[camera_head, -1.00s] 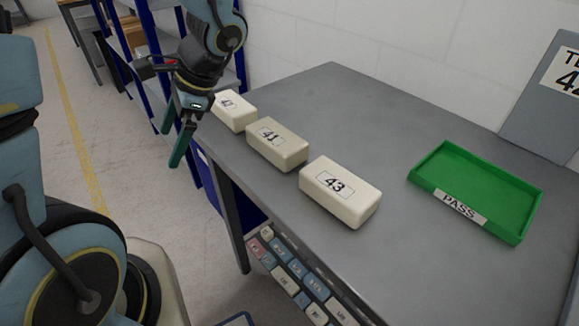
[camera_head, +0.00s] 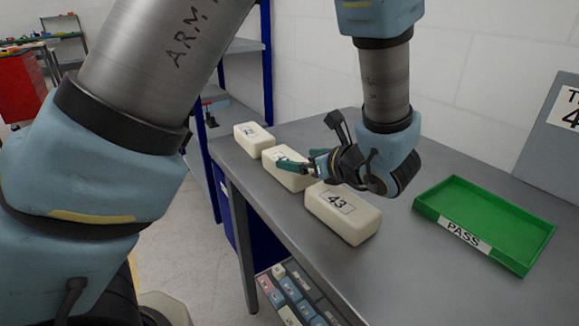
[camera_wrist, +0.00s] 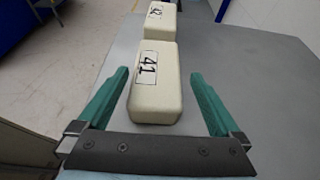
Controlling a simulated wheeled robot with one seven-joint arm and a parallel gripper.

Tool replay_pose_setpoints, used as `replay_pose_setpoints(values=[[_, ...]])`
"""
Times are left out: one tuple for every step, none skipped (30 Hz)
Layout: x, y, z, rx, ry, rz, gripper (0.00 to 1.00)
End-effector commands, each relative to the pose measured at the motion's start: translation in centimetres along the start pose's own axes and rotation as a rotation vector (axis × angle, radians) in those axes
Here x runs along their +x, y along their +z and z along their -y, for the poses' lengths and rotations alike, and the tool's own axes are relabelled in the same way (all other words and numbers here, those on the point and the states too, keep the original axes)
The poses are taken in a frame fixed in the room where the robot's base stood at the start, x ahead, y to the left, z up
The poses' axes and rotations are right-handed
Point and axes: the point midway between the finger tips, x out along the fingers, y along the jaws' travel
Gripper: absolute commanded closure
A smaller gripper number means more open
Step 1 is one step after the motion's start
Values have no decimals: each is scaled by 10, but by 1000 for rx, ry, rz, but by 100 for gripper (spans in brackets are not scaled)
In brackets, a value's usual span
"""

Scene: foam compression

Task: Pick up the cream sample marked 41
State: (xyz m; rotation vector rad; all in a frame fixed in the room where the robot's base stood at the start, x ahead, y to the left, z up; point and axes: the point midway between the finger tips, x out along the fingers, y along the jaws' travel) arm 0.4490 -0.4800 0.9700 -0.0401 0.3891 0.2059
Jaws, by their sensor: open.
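The cream sample marked 41 (camera_wrist: 158,95) lies on the grey table, its label facing up in the wrist view. Its near end lies between the two green fingers of my gripper (camera_wrist: 160,82), with a gap on each side. In the head view my gripper (camera_head: 296,166) is over sample 41 (camera_head: 285,180), and my wrist and fingers hide part of it, including its number. My gripper is open and holds nothing.
Sample 42 (camera_wrist: 160,20) lies just beyond 41. Sample 43 (camera_head: 345,212) lies on the near side of it, close to my wrist. A green tray marked PASS (camera_head: 487,222) stands at the right of the table (camera_head: 400,265). Blue shelving (camera_head: 240,80) stands behind.

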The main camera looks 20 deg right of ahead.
Motion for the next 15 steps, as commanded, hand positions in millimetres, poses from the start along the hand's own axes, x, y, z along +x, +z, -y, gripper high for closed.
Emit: replay_pose_setpoints(values=[[4, 0, -1, 1, 2, -1, 0], [6, 0, -1, 1, 1, -2, 0], [8, 0, -1, 1, 1, -2, 0], [10, 0, -1, 2, 1, -2, 0], [12, 1, -1, 2, 2, -2, 0], [16, 2, -2, 1, 4, -1, 0], [20, 3, -3, 1, 5, -1, 0], [24, 4, -3, 2, 5, -1, 0], [31, 5, -4, 2, 7, -2, 0], [36, 6, -4, 2, 6, -2, 0], [40, 6, -5, 1, 6, -2, 0], [46, 4, -4, 2, 4, -2, 0], [49, 4, -4, 1, 5, -2, 0], [52, 4, -4, 0, 4, -2, 0], [56, 4, -4, 0, 2, -2, 0]])
